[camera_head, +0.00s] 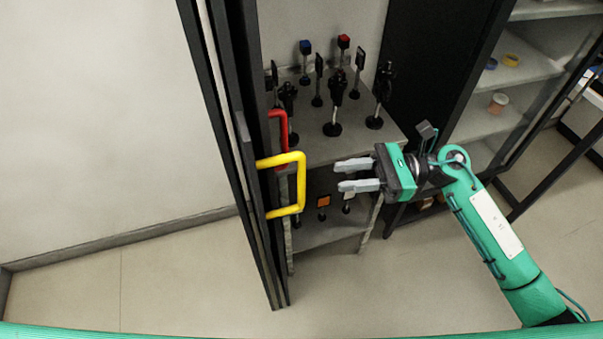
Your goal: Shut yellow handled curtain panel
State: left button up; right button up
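The yellow handle (301,183) is a bent bar on the edge of a dark-framed curtain panel (250,160) at the left of the bench. A red handle (282,128) shows just behind it on another panel. The panels are stacked at the left, and the bench front to their right is open to view. My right gripper (353,175) is to the right of the yellow handle, apart from it, with its two grey fingers pointing left. The fingers are spread with nothing between them. My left gripper is not in view.
The bench (345,126) holds several black optical mounts on posts. A lower shelf (325,232) carries small orange and white items. Shelving (490,110) with a cup stands at the right. The floor (370,290) in front is clear.

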aim_at(301, 180)
jog(key=a+p, duration=0.1)
jog(key=a, duration=0.2)
jog(key=a+p, duration=0.1)
jog(key=a, duration=0.2)
jog(key=s+a+p, duration=0.1)
jog(key=a, duration=0.2)
jog(key=shift+a, duration=0.2)
grip_shut()
